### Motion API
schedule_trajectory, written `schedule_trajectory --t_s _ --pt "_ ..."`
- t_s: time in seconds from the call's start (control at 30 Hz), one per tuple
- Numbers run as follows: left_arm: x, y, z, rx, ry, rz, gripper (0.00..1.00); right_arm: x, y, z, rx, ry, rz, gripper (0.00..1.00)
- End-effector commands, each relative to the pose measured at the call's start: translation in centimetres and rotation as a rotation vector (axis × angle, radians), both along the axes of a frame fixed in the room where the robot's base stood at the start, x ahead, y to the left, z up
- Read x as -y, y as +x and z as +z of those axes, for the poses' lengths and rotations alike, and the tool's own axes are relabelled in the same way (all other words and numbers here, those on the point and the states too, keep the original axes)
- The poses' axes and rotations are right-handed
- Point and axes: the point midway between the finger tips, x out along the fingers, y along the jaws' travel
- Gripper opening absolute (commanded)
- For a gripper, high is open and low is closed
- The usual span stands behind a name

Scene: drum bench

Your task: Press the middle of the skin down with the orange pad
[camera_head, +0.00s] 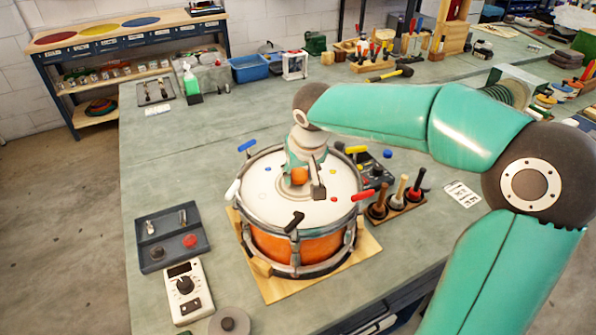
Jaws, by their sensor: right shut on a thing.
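An orange drum (283,249) with a white skin (265,205) and a metal rim stands upright on a wooden board. My right gripper (303,178) points down over the middle of the skin. It is shut on the orange pad (299,175), of which a small part shows between the fingers. The pad is at or just above the skin; I cannot tell whether they touch. The gripper hides part of the skin's middle. My left gripper is not in view.
Coloured clamp handles, such as a red one (363,195) and a blue one (247,145), stick out around the rim. A grey tray (172,243) and a white meter (188,290) lie left of the drum. A tool stand (397,204) is close on the right.

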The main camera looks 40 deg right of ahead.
Motion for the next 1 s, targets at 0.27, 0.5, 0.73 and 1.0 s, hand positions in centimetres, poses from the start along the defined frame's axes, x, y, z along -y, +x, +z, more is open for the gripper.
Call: schedule_trajectory --t_s 0.27,0.5,0.73,1.0 --pt "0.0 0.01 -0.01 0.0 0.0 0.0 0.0 0.04 -0.03 -0.02 0.0 0.0 -0.001 0.09" --pt "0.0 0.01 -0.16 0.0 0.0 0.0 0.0 0.06 -0.04 -0.17 0.0 0.0 -0.001 0.09" --pt "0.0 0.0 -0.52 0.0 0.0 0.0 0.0 0.06 -0.05 -0.52 0.001 0.0 -0.001 0.09" --pt "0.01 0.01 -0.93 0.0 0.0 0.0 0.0 0.07 -0.05 -0.91 0.001 0.0 -0.001 0.09"
